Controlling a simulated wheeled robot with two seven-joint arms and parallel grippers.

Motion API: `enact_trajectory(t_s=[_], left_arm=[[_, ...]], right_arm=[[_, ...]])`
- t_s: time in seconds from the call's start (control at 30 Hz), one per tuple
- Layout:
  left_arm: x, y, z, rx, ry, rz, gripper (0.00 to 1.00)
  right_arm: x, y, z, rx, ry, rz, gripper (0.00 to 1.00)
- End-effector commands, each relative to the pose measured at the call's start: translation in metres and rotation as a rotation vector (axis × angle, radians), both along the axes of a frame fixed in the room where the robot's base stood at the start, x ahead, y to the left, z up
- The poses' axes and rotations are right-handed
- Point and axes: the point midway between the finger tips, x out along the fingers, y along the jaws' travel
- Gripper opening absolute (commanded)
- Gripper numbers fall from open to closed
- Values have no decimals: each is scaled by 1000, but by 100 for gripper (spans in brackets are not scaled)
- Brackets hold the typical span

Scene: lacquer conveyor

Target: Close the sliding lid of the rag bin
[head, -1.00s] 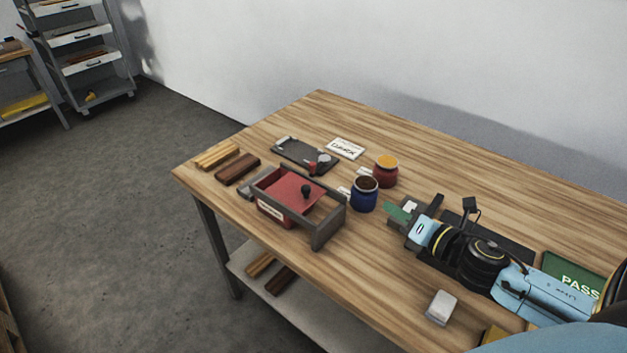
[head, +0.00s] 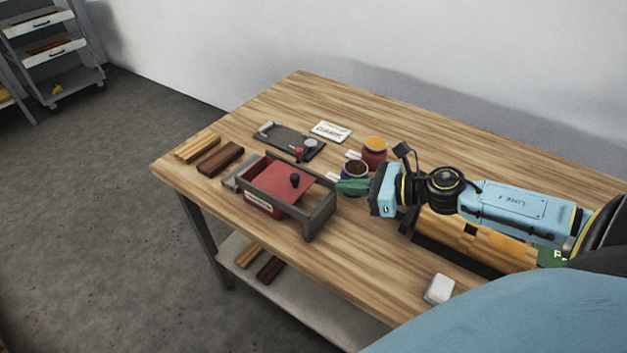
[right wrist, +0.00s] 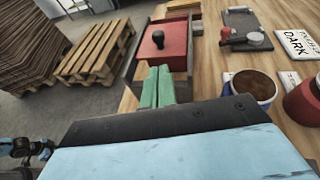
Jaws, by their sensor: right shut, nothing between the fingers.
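The rag bin (head: 318,222) is a grey-framed box with a pale label, near the left part of the workbench. Its red sliding lid (head: 272,177) lies toward the left end, leaving a gap at the right end of the frame. A black knob (head: 295,180) stands on the lid; in the right wrist view the knob (right wrist: 158,38) is just beyond my fingers. My right gripper (head: 350,187), with green fingers, is shut and empty, to the right of the bin. The fingers (right wrist: 157,88) point at the bin's near end. My left gripper is not in view.
A blue pot (head: 355,171) and a red pot (head: 374,152) stand close behind my right gripper. A dark tray (head: 285,138) and a white card (head: 330,131) lie behind the bin. Wood strips (head: 220,158) lie left. A white block (head: 439,289) sits at the front edge.

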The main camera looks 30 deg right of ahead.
Motion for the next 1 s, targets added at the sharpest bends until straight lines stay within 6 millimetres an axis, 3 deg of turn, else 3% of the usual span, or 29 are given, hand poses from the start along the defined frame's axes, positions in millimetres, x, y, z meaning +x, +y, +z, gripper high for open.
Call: enact_trajectory(t_s=[0.6, 1.0], left_arm=[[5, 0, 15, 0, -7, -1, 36], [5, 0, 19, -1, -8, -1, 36]], right_arm=[[55, 39, -10, 2, -2, -1, 0], [66, 47, -12, 2, 0, -2, 0]])
